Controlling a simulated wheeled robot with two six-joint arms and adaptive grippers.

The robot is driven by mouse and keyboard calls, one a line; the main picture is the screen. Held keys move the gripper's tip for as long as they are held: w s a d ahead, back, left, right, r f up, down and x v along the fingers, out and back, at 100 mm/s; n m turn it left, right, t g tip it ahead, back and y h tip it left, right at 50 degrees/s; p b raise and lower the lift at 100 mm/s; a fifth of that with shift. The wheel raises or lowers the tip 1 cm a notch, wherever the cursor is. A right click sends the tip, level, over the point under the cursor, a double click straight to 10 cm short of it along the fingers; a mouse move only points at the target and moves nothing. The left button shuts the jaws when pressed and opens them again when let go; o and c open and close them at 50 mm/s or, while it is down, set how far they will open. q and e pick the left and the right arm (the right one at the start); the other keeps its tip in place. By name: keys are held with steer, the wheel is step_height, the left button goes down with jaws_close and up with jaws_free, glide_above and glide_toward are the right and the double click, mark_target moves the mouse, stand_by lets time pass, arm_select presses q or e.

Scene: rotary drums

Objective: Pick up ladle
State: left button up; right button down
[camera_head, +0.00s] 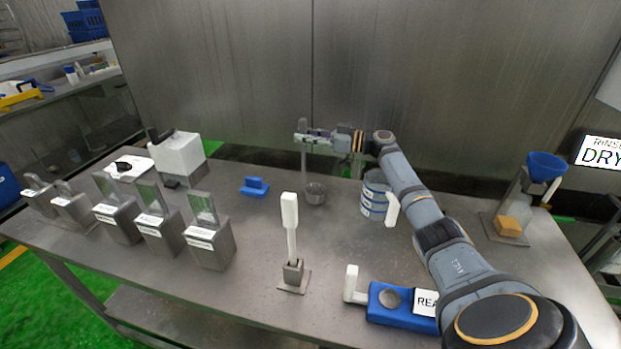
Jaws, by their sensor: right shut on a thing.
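The ladle (316,194) is a small grey metal cup with a tall, thin upright handle, in the back middle of the table. My right gripper (303,139) reaches in from the right and is shut on the upper part of the ladle's handle. The cup hangs below the gripper at or just above the table top; I cannot tell whether it touches. My left gripper is not in view.
On the steel table (260,235), a white paddle (290,225) stands upright in a holder, front middle. A labelled container (373,204) stands right of the ladle, close under my right arm. A blue block (254,186) lies left of it. Several metal bins (208,245) line the left.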

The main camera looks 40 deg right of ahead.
mark_target(306, 119)
stand_by(0.4)
step_height(306, 119, up, 10)
steer(key=shift+f+b, duration=0.15)
steer(key=shift+b, duration=1.05)
steer(key=shift+r, duration=0.2)
